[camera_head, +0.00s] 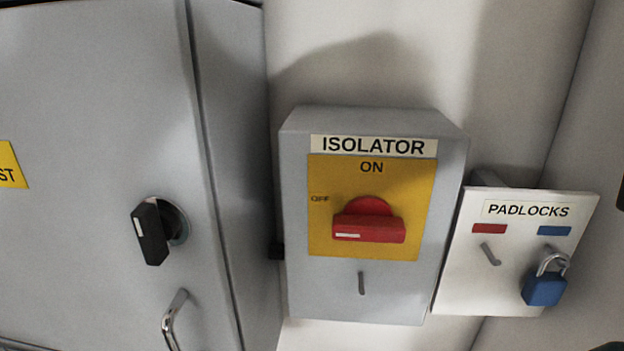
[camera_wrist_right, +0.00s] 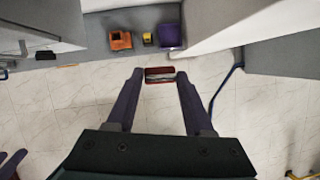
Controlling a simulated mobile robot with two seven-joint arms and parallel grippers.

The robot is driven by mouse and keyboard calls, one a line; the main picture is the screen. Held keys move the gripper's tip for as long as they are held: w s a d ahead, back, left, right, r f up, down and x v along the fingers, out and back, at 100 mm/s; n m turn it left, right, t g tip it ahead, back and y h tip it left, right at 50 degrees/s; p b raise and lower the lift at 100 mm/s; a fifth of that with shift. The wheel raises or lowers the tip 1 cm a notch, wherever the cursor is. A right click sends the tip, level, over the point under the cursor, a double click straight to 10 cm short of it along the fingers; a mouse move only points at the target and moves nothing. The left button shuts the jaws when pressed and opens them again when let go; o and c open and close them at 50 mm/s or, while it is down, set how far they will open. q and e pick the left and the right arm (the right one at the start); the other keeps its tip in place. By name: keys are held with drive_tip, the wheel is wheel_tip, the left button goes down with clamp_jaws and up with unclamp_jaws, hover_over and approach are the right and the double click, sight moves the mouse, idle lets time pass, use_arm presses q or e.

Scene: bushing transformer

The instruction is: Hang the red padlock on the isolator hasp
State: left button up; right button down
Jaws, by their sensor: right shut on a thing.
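The grey isolator box (camera_head: 300,280) has a yellow plate (camera_head: 325,235) with a red rotary handle (camera_head: 370,228). The handle lies crosswise, with its white mark at the left end, on the OFF side. A small grey hasp (camera_head: 361,283) sticks out below the plate and carries nothing. In the right wrist view, my right gripper (camera_wrist_right: 159,74) is shut on the red padlock (camera_wrist_right: 160,79), seen as a red body with a dark middle between the fingertips. Its shackle cannot be made out. Neither gripper shows clearly in the head view; I cannot identify my left gripper.
The white padlocks board (camera_head: 455,285) stands right of the isolator. Its hook (camera_head: 490,254) under the red label is empty; a blue padlock (camera_head: 544,287) hangs under the blue label. A grey cabinet (camera_head: 90,80) with a black knob (camera_head: 150,233) and metal handle stands left.

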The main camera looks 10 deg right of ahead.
drive_tip(key=s+a+p, duration=0.1)
drive_tip(key=s+p, duration=0.4)
drive_tip(key=s, duration=0.2)
drive_tip(key=shift+a, duration=0.3)
idle(0.6)
drive_tip(key=shift+w, duration=0.15)
